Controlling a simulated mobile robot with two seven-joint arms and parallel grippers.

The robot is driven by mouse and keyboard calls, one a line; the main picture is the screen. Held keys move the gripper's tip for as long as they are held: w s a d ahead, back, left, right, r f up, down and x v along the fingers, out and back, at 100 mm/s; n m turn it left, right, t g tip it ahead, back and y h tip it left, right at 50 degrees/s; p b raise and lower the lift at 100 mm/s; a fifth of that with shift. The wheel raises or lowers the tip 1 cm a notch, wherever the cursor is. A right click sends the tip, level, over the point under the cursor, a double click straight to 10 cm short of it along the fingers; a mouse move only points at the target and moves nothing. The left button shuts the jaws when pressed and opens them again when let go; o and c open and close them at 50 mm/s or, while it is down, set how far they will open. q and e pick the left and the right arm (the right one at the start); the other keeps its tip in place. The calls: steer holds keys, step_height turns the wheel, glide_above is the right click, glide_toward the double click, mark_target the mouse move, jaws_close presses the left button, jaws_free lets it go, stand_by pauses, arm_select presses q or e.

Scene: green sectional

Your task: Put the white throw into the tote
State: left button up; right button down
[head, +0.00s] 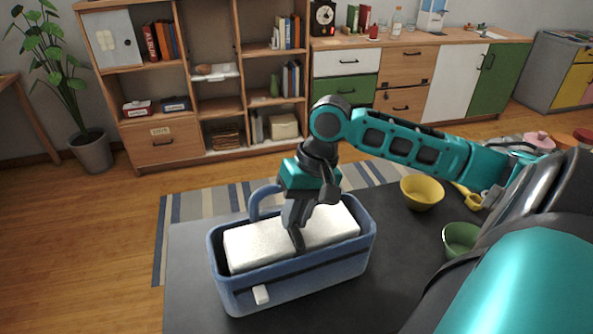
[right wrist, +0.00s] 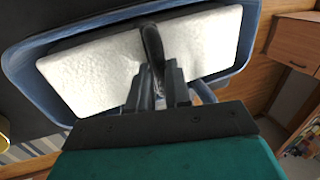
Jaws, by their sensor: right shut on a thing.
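The white throw (head: 262,243) is a thick folded block lying inside the blue tote (head: 305,287), level with or just below its rim. The tote stands on the dark table with its handle raised at the back. My right gripper (head: 297,238) points down over the middle of the tote and is shut on the throw. In the right wrist view the throw (right wrist: 95,72) spreads to both sides of the fingers (right wrist: 157,85), within the tote's rim (right wrist: 28,88). The throw's underside is hidden. My left gripper is not in view.
The dark grey table top (head: 190,290) is bare left of the tote. A yellow bowl (head: 422,192) and a green bowl (head: 460,239) stand to the right, with a yellow utensil (head: 468,196) near them. Shelves and cabinets line the back wall.

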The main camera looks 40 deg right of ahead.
mark_target(297, 226)
steer(key=shift+f, duration=1.7)
steer(key=c, duration=1)
jaws_free()
steer(key=p+v, duration=0.2)
steer(key=v, duration=1.1)
